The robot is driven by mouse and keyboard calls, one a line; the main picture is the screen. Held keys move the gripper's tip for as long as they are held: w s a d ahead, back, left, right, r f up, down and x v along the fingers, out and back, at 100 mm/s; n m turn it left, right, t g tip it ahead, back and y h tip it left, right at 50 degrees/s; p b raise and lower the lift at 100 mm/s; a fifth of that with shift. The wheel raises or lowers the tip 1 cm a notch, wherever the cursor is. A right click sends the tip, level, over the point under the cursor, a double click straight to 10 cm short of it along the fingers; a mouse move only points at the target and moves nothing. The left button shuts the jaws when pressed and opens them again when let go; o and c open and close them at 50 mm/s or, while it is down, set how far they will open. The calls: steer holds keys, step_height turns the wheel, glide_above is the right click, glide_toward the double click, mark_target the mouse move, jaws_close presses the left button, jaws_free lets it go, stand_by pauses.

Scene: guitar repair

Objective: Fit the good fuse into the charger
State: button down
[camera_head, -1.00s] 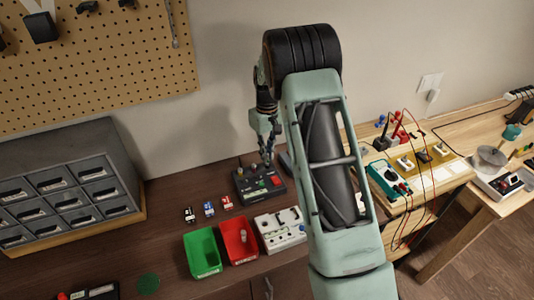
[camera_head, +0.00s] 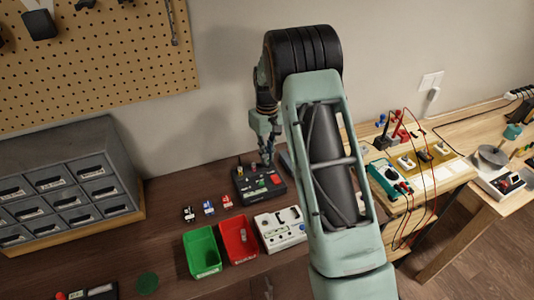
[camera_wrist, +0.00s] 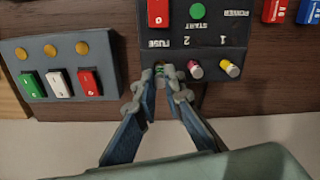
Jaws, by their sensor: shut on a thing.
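The charger (camera_head: 258,184) is a dark box with a red switch and a green button, on the brown bench behind the bins. In the wrist view the charger (camera_wrist: 205,45) shows upside-down labels FUSE, 2, 1, POWER and START. My gripper (camera_wrist: 161,74) is shut on a small fuse (camera_wrist: 160,70) at the FUSE position; only a greenish bit shows between the fingertips. I cannot tell how deep the fuse sits. In the head view my gripper (camera_head: 267,163) points down at the charger's rear edge.
A green bin (camera_head: 202,252) and a red bin (camera_head: 238,240) with a small pale piece inside stand in front. A white tester (camera_head: 281,230) is right of them. A grey panel (camera_wrist: 62,70) with coloured switches is close beside the charger. Small blocks (camera_head: 208,207) lie left.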

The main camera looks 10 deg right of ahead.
steer(key=shift+f+b, duration=0.55)
steer(key=shift+f, duration=0.4)
steer(key=c, duration=1.9)
jaws_free()
steer(key=shift+c, duration=0.2)
steer(key=shift+o, duration=0.5)
steer(key=o, duration=0.3)
steer(key=shift+r, duration=0.1)
steer(key=shift+r+p, duration=1.95)
steer(key=shift+r, duration=1.55)
